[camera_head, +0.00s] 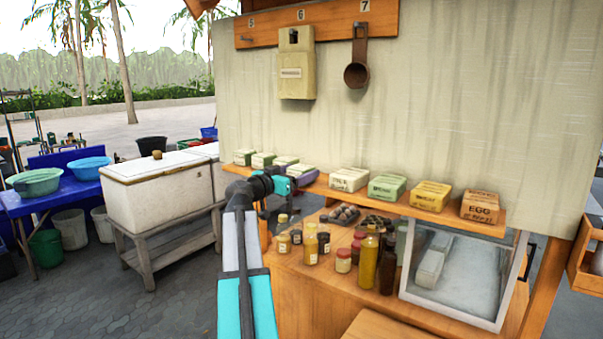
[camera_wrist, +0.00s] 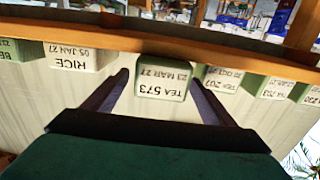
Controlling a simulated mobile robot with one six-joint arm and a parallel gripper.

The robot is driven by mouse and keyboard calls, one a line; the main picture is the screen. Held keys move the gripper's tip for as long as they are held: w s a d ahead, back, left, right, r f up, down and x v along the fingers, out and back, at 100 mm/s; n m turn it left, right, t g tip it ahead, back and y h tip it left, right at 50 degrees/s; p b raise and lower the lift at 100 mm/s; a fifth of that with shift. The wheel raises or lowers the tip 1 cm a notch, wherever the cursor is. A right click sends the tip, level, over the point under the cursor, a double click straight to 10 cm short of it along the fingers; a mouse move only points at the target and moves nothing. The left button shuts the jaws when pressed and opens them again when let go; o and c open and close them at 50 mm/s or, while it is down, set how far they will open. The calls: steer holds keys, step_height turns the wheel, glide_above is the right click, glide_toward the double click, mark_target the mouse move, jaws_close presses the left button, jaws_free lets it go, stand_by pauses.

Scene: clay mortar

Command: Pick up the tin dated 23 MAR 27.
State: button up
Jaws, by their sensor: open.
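The tin dated 23 MAR 27 (camera_wrist: 164,80) is pale green with a white label reading TEA 573, upside down in the wrist view. It stands on the wooden shelf (camera_wrist: 115,38). My gripper (camera_wrist: 160,82) is open, and the tin shows between its two dark fingers, with gaps on both sides. In the head view my gripper (camera_head: 288,183) is at the shelf's front edge, beside the rightmost of the small tea tins (camera_head: 302,169), which is partly hidden by it.
A rice tin (camera_wrist: 72,57) and another tea tin (camera_wrist: 222,78) flank the dated tin. Jars and bottles (camera_head: 367,262) crowd the counter below, and a wall panel (camera_head: 420,100) rises behind the shelf.

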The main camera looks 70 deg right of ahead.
mark_target(308, 167)
steer(key=shift+d, duration=0.3)
steer(key=shift+p+x, duration=1.1)
steer(key=shift+x, duration=0.1)
steer(key=shift+p+x, duration=0.55)
steer(key=shift+x, duration=0.75)
steer(key=shift+c, duration=0.4)
steer(key=c, duration=1.2)
steer(key=shift+o, duration=0.2)
steer(key=shift+r, duration=0.1)
